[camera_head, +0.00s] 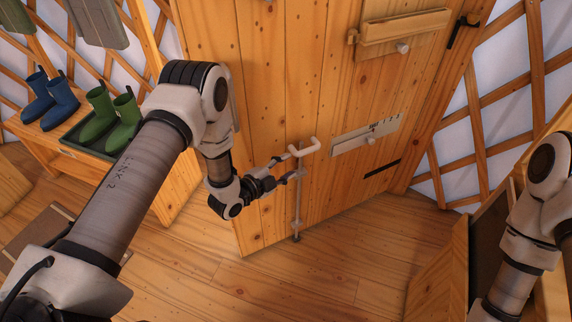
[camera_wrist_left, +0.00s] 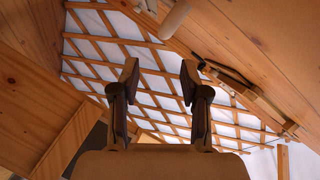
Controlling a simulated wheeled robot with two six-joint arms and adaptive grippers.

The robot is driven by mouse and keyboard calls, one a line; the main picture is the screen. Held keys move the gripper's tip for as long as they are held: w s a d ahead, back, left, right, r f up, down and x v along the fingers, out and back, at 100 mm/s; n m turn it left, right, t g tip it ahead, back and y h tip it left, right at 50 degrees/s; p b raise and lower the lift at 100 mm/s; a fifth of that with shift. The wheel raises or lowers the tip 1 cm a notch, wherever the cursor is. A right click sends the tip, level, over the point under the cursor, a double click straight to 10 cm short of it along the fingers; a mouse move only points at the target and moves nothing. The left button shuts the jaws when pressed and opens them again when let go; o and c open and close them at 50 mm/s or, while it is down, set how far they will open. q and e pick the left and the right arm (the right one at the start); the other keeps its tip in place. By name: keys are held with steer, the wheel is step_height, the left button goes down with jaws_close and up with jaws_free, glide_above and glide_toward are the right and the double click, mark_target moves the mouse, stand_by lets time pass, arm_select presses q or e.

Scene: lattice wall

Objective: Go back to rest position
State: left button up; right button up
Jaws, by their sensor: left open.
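My left gripper (camera_head: 284,180) is in front of the wooden door (camera_head: 262,75), close to a pale handle (camera_head: 304,148) on a vertical metal rod (camera_head: 297,205). In the left wrist view my left gripper (camera_wrist_left: 160,80) has its two fingers apart with nothing between them. Whether it touches the handle or rod cannot be told from the head view. My right arm (camera_head: 525,220) shows at the right edge; its gripper is out of the picture.
A bench (camera_head: 172,200) at the left holds blue boots (camera_head: 50,97) and green boots (camera_head: 112,118) in a tray. A wooden box (camera_head: 440,275) stands at the right. Floor (camera_head: 290,285) in front is clear.

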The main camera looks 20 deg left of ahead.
arm_select(q)
steer(key=s+a+f+n+g+y+p, duration=0.1)
steer(key=s+n+g, duration=0.3)
steer(key=s, duration=0.8)
steer(key=s+a+f+n+g+y+p, duration=0.1)
steer(key=s+n+g, duration=0.4)
steer(key=s, duration=0.7)
steer(key=s+a+f+n+g+y+p, duration=0.1)
steer(key=s+a+n+g+y+p, duration=0.2)
steer(key=s+n, duration=0.5)
steer(key=s+g+y+p, duration=0.1)
steer(key=s+g, duration=0.1)
steer(key=s, duration=0.1)
steer(key=shift+s+f+y, duration=0.25)
steer(key=shift+s+y, duration=0.05)
steer(key=shift+s, duration=0.1)
steer(key=shift+w+a, duration=0.1)
